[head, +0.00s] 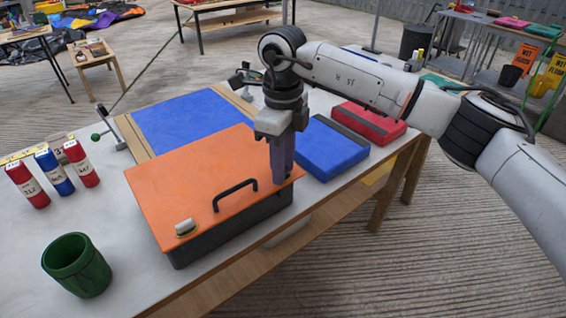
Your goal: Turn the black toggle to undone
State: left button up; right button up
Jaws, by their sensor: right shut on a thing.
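A grey box with an orange lid (195,180) stands on the table. A black bar handle (235,194) is on the lid. A pale toggle (184,227) on a small plate sits at the lid's near left corner. My right gripper (284,176) points straight down at the lid's right corner. It is shut on what appears to be the black toggle, which the fingers almost wholly hide; its angle cannot be told. My left gripper is out of view.
A blue case (330,150) and a red case (370,122) lie right of the box. A blue mat (190,118) lies behind it. Red and blue cylinders (54,172) and a green mug (76,265) stand left. A clamp with a green knob (104,136) is behind.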

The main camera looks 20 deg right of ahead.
jog(key=m, duration=0.5)
jog(key=shift+r, duration=0.1)
dwell(0.6)
jog(key=o, duration=1.1)
jog(key=shift+c, duration=0.2)
notch_tip(320, 180, up, 10)
jog(key=shift+r, duration=0.15)
